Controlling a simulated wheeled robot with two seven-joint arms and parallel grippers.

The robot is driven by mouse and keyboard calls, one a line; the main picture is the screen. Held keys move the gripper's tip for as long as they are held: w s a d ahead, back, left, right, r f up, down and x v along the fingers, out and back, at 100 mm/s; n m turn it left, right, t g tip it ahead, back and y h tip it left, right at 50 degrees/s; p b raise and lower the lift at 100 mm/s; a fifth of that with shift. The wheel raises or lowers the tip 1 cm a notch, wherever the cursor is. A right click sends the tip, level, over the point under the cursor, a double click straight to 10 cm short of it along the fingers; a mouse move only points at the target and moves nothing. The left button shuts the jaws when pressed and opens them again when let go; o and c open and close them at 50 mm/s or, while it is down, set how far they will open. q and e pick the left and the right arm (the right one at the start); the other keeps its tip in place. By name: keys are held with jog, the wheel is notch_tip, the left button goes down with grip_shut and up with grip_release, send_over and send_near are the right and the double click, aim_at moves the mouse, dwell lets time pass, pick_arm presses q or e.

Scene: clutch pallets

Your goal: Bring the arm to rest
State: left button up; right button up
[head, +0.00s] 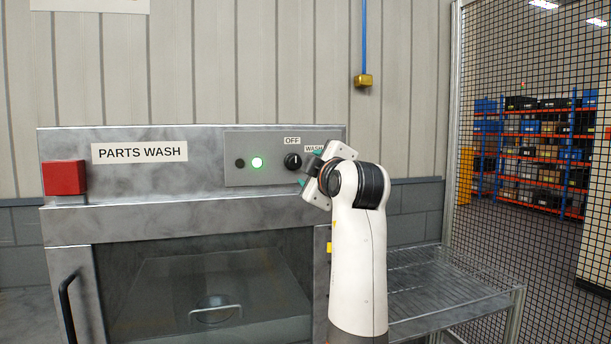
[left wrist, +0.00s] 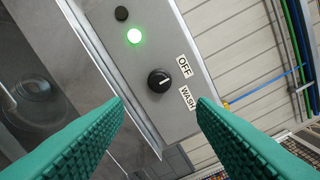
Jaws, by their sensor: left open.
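My left gripper (head: 309,168) is open and empty in front of the parts washer's control panel (head: 238,174), close to the black knob (head: 293,161). In the left wrist view the green fingers (left wrist: 160,102) stand wide apart, with the knob (left wrist: 159,80) ahead and apart from them. The knob's white mark points toward the side with the OFF and WASH labels; which one it meets is hard to tell. A green lamp (head: 257,162) is lit beside it. My right gripper is not in view.
The washer (head: 170,217) has a red box (head: 64,177) at left and a window in its front. A wire rack (head: 427,285) stands at right, before a mesh fence (head: 525,150). A yellow fitting (head: 363,80) hangs on a blue line above.

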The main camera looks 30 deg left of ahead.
pick_arm(q)
jog(key=shift+v, duration=0.85)
